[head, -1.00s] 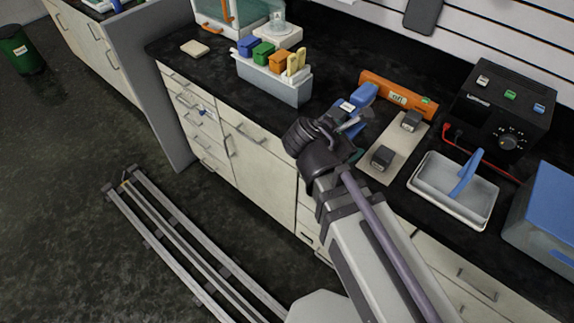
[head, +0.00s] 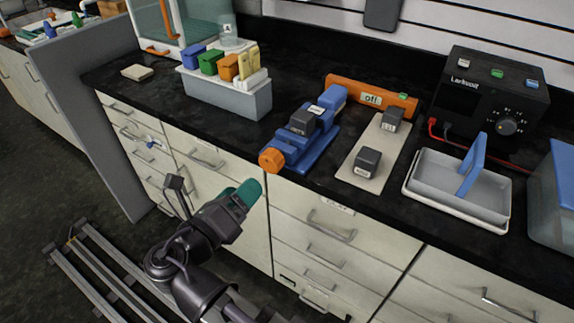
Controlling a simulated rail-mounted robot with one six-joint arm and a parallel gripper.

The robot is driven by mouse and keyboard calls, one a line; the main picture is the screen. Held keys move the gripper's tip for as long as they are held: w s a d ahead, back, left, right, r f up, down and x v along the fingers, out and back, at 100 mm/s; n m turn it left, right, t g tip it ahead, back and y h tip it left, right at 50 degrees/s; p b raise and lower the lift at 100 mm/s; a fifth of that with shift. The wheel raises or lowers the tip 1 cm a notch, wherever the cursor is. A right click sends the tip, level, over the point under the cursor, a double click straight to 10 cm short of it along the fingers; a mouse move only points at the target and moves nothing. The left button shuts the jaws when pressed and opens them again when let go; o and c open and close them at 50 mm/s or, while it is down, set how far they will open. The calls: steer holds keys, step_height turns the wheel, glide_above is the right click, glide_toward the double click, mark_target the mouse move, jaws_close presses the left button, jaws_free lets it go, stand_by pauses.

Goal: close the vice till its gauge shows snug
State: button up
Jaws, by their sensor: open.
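The blue vice (head: 322,143) stands on the black counter near its front edge. Its round orange knob (head: 271,160) faces the front left. A dark grey block (head: 303,122) sits at the vice's jaws; I cannot tell how tightly it is held. No gauge reading on the vice is legible. My gripper (head: 249,191), with teal fingers, is open and appears empty. It appears in front of the drawers, just below and left of the orange knob in the picture, apart from it.
An orange bar (head: 345,89) labelled "off" lies behind the vice. Right of it are a beige board (head: 352,187) with two dark blocks, a black power unit (head: 464,93) and a grey tray (head: 421,195). A grey caddy (head: 232,100) stands left.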

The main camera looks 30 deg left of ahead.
mark_target(267, 165)
steer(key=w, duration=1)
steer(key=shift+w+d, duration=0.25)
steer(key=shift+d, duration=0.05)
steer(key=shift+c, duration=0.2)
steer(key=c, duration=0.9)
